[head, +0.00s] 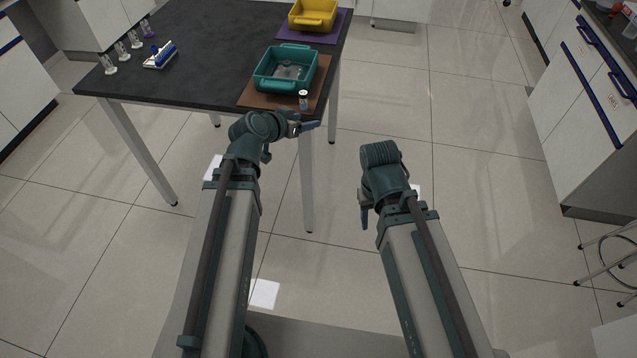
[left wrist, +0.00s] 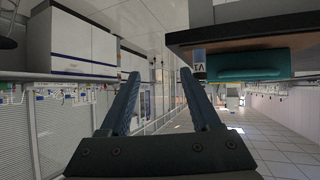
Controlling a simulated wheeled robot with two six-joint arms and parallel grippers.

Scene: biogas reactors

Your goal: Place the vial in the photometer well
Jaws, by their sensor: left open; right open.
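In the left wrist view the labelled vial (left wrist: 199,70) shows beyond the right finger, beside the teal bin. My left gripper (head: 308,126) is open and empty, just off the table's near edge and short of the vial. Its two fingers also show apart in the left wrist view (left wrist: 158,78). My right gripper (head: 365,217) points down over the floor, away from the table. I cannot make out a photometer well.
The dark table (head: 205,60) also carries a yellow bin (head: 313,16) on a purple mat, a blue and white rack (head: 160,56) and several clear vessels at the left edge. The middle of the table is clear. A white cabinet (head: 575,105) stands at right.

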